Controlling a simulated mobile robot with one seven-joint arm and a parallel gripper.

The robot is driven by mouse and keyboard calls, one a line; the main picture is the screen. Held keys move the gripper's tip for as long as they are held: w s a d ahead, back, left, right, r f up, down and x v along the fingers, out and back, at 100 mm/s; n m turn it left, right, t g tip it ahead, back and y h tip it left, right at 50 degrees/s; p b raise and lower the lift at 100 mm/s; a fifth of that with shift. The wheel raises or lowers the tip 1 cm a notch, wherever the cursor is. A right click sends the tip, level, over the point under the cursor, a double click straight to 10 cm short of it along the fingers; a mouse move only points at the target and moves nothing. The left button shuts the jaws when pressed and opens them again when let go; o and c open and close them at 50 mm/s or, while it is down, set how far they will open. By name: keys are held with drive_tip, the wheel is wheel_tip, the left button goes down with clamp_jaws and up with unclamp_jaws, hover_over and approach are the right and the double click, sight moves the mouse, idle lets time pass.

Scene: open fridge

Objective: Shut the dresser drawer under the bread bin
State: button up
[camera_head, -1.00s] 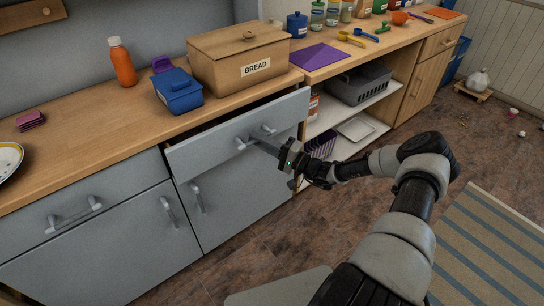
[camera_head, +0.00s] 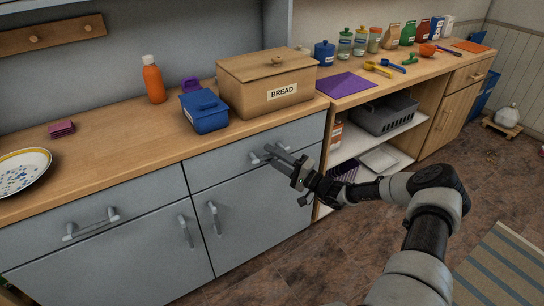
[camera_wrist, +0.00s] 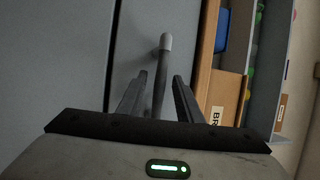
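The grey dresser drawer (camera_head: 222,168) under the wooden bread bin (camera_head: 240,92) sits flush with the dresser front; no gap shows along its top edge. Its bar handle (camera_head: 286,149) is at the drawer's middle. My gripper (camera_head: 272,156) is at this handle, with its fingers pointing at the drawer front. In the wrist view, the handle (camera_wrist: 164,62) runs between the two separated fingers of my gripper (camera_wrist: 160,82). The fingers look open around the bar; whether one touches it I cannot tell.
A blue lidded box (camera_head: 205,112) and an orange bottle (camera_head: 154,82) stand on the worktop (camera_head: 110,140). A lower cupboard door (camera_head: 250,220) is shut below the drawer. Open shelves with a grey basket (camera_head: 385,115) are to the right.

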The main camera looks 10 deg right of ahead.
drive_tip(key=p+v, duration=0.2)
drive_tip(key=v, duration=1.5)
